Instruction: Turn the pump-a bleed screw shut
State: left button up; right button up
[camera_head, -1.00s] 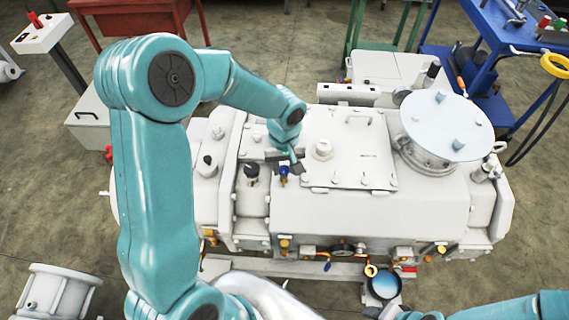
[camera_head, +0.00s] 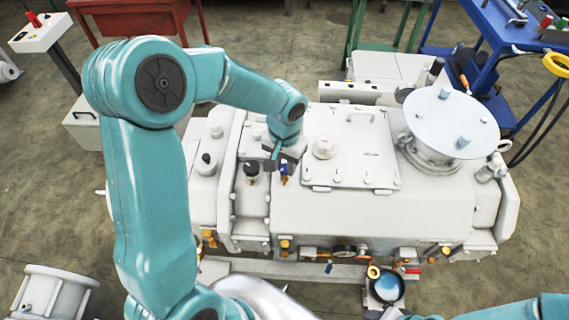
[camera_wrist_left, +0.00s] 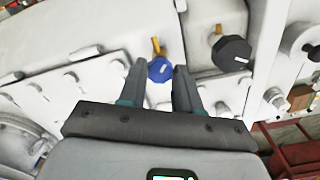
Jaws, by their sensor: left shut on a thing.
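The bleed screw, a blue knob (camera_head: 284,168) with a brass part, stands on the front edge of the white pump's top. In the left wrist view the blue knob (camera_wrist_left: 160,69) sits between the fingertips, with a white mark on its face. My left gripper (camera_head: 283,160) is shut on it from above; in the wrist view its two dark fingers (camera_wrist_left: 158,84) flank the knob. The gripper partly hides the knob in the head view. Of my right arm only teal links show at the lower right; its gripper is not visible.
A black knob (camera_head: 251,168) stands close left of the gripper, and it also shows in the wrist view (camera_wrist_left: 231,52). A bolted white cover plate (camera_head: 345,170) lies to the right. A pan of blue liquid (camera_head: 388,287) sits below the pump's front.

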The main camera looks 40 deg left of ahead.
aim_at(285, 168)
pick_arm(q)
jog(key=m, duration=0.5)
jog(key=shift+w+m, duration=0.1)
jog(key=shift+m, duration=2.3)
jog(key=o, duration=1.1)
jog(key=shift+c, duration=0.2)
notch_tip(285, 168, up, 16)
jog(key=shift+r, duration=0.2)
